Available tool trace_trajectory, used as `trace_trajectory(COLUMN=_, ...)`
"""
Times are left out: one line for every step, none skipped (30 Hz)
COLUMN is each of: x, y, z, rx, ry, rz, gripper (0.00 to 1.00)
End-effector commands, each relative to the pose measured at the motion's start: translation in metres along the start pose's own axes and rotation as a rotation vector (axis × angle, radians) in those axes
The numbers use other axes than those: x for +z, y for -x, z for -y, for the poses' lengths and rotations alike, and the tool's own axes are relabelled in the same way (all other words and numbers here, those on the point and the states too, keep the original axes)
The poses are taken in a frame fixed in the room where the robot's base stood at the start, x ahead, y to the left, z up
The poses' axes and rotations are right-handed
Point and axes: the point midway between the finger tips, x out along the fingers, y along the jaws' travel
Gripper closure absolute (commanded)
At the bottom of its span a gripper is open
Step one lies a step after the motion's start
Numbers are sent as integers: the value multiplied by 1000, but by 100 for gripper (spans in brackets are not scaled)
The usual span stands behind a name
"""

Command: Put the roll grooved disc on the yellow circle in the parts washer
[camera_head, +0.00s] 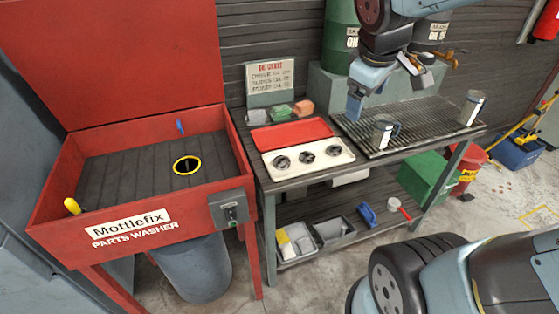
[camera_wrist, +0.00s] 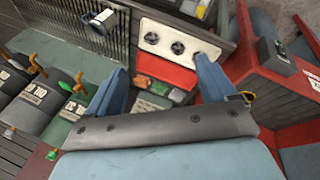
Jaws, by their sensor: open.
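The red parts washer (camera_head: 215,185) stands at the left with its lid up; the yellow circle (camera_head: 187,174) rings a dark hole in its slatted floor. A white tray (camera_head: 300,170) on the bench holds three dark discs: left (camera_head: 281,161), middle (camera_head: 306,157) and right (camera_head: 333,150). They also show in the wrist view beyond the fingers (camera_wrist: 178,47). They are too small to tell which is the roll grooved disc. My gripper (camera_head: 389,99) is open and empty, above the bench and right of the tray. The circle is bare.
A sign (camera_head: 270,82) and a green block (camera_head: 279,112) are at the back. Oil drums stand behind.

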Motion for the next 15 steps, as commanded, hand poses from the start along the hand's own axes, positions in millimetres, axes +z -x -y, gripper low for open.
trace_trajectory(x=-12, y=-10, z=1, rx=0, ry=99, rz=18, gripper=15)
trace_trajectory(x=-19, y=-16, z=2, rx=1, ry=162, rz=27, gripper=15)
trace_trajectory(x=-28, y=-23, z=4, rx=3, ry=248, rz=39, gripper=15)
trace_trajectory(x=-34, y=-29, z=4, rx=4, ry=311, rz=47, gripper=15)
trace_trajectory(x=-41, y=-35, z=6, rx=4, ry=375, rz=53, gripper=15)
trace_trajectory(x=-50, y=-42, z=8, rx=5, ry=462, rz=62, gripper=15)
trace_trajectory(x=-57, y=-48, z=11, rx=3, ry=526, rz=68, gripper=15)
trace_trajectory(x=-64, y=-55, z=14, rx=2, ry=591, rz=75, gripper=15)
trace_trajectory(x=-73, y=-63, z=17, rx=0, ry=677, rz=82, gripper=15)
trace_trajectory(x=-80, y=-69, z=21, rx=-1, ry=742, rz=85, gripper=15)
trace_trajectory(x=-87, y=-75, z=24, rx=-3, ry=808, rz=89, gripper=15)
trace_trajectory(x=-96, y=-84, z=30, rx=-7, ry=895, rz=95, gripper=15)
trace_trajectory(x=-102, y=-91, z=34, rx=-11, ry=960, rz=98, gripper=15)
trace_trajectory(x=-109, y=-97, z=38, rx=-13, ry=1026, rz=100, gripper=15)
trace_trajectory(x=-118, y=-106, z=45, rx=-18, ry=1113, rz=101, gripper=15)
